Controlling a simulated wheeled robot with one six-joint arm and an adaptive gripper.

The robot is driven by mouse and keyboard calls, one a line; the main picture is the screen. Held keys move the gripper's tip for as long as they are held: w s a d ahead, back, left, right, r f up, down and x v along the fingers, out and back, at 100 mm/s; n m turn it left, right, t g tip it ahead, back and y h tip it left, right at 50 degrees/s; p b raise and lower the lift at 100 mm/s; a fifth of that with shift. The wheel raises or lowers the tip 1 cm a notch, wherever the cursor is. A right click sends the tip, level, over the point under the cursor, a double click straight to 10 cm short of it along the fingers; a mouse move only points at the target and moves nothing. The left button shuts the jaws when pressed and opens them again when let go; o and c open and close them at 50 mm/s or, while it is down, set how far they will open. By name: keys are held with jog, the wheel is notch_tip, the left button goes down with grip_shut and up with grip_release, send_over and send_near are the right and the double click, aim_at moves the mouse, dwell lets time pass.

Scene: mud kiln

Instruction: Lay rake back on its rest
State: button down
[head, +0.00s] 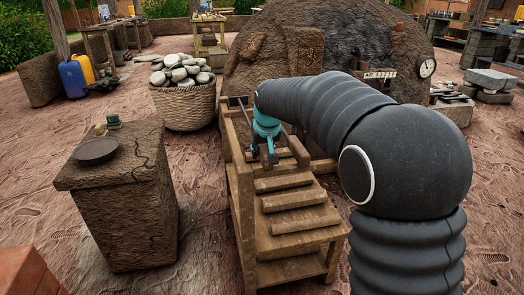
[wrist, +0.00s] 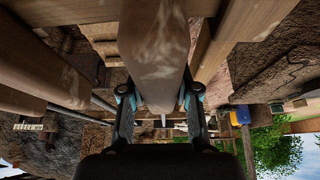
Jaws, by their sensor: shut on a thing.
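My gripper (head: 265,156), teal with dark fingers, points down at the upper back part of a wooden slatted stand (head: 297,226), which looks like the rest. In the wrist view, my gripper (wrist: 156,98) is shut on a pale, rounded wooden piece (wrist: 155,45), apparently the rake's handle. The piece fills the gap between the fingers and runs toward the top of the picture. The rake's head cannot be made out. In the head view, my arm and fingers hide most of the held piece. I cannot tell whether it touches the stand.
A clay block (head: 120,205) with a dark bowl (head: 96,150) stands left of the stand. A basket of stones (head: 185,100) is behind it. The mud kiln (head: 300,45) rises close behind the stand. Open ground lies between block and stand.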

jog(key=shift+f, duration=0.45)
dwell(0.9)
jog(key=c, duration=0.8)
grip_release()
jog(key=shift+o, duration=0.2)
jog(key=shift+f, duration=0.1)
jog(key=shift+r+p, duration=1.9)
jog(key=shift+r, duration=2.7)
